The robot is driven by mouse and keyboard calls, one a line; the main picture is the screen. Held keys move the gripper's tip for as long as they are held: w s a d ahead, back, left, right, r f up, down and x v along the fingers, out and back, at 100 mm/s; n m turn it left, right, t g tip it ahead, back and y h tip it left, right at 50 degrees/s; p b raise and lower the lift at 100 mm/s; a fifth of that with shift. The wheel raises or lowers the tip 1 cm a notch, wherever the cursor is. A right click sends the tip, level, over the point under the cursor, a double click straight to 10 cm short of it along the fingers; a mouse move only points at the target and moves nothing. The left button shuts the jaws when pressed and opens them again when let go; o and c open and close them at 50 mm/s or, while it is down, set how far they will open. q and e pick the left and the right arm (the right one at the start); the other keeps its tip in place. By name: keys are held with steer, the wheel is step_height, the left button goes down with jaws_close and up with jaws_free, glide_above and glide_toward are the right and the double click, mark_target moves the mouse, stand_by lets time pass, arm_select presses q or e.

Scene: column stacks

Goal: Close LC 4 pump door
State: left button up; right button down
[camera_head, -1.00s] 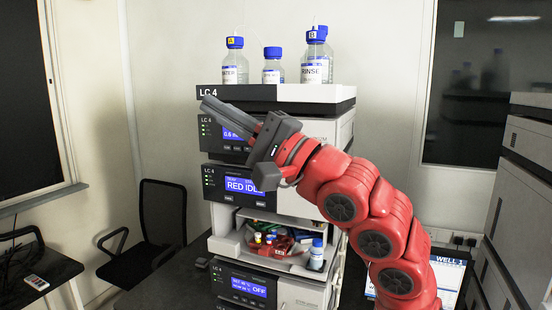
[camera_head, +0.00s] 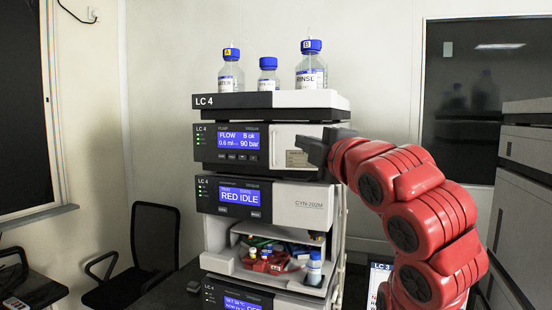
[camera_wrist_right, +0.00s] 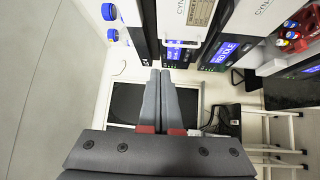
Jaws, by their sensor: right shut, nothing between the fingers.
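The LC 4 stack's pump module (camera_head: 240,143) shows FLOW 0.6 ml and 90 bar in the head view. Its white door (camera_head: 284,137), with a label and a handle, is at the right half of its front and looks about flush with it. The door and its white handle (camera_wrist_right: 181,43) also show at the top of the right wrist view. My right gripper (camera_head: 312,148) is shut and empty, in front of the door's right part and hiding some of it. In the wrist view its fingertips (camera_wrist_right: 160,73) lie below the handle, apart from it. My left gripper is out of view.
Bottles (camera_head: 310,68) stand on the top tray (camera_head: 310,98). A chair (camera_head: 150,240) is at left; a grey cabinet (camera_head: 525,180) is at right.

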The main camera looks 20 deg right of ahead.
step_height(320, 180, down, 3)
steer(key=a+n+g, duration=0.1)
steer(key=a+g, duration=0.1)
steer(key=y+p, duration=0.1)
steer(key=p, duration=0.7)
glide_toward(276, 151)
steer(key=w+a, duration=0.3)
steer(key=a, duration=0.1)
steer(key=shift+d+r+t, duration=0.15)
steer(key=shift+r+t, duration=0.05)
steer(key=shift+t, duration=0.1)
steer(key=shift+w, duration=0.1)
